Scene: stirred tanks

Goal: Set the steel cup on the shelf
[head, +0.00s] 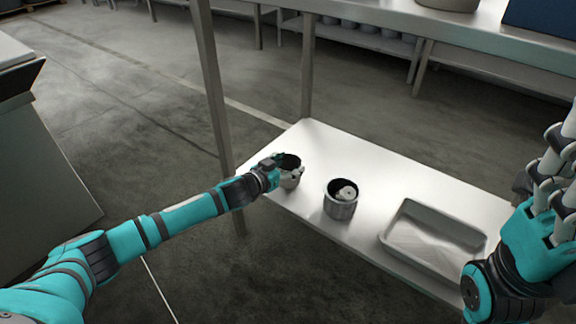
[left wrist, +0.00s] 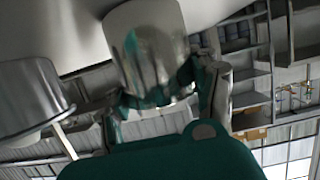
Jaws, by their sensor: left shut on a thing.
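The steel cup (head: 290,178) is at the left part of the white shelf (head: 315,140) in the head view. My left gripper (head: 277,172) is shut on it from the left. In the left wrist view the cup (left wrist: 146,45) sits between the two fingers (left wrist: 160,95), its shiny wall toward the camera. The cup looks upright; I cannot tell whether its base touches the shelf or is just above it. My right gripper (head: 548,195) is at the right edge of the head view, away from the cup, its fingers pointing up and partly cut off.
A steel pot (head: 341,208) with a pale round thing inside stands right of the cup. A grey rectangular tray (head: 390,235) lies farther right. A metal post (head: 212,85) rises behind my left forearm, and a higher bench top (head: 400,18) runs behind. Bare shelf lies behind the pot.

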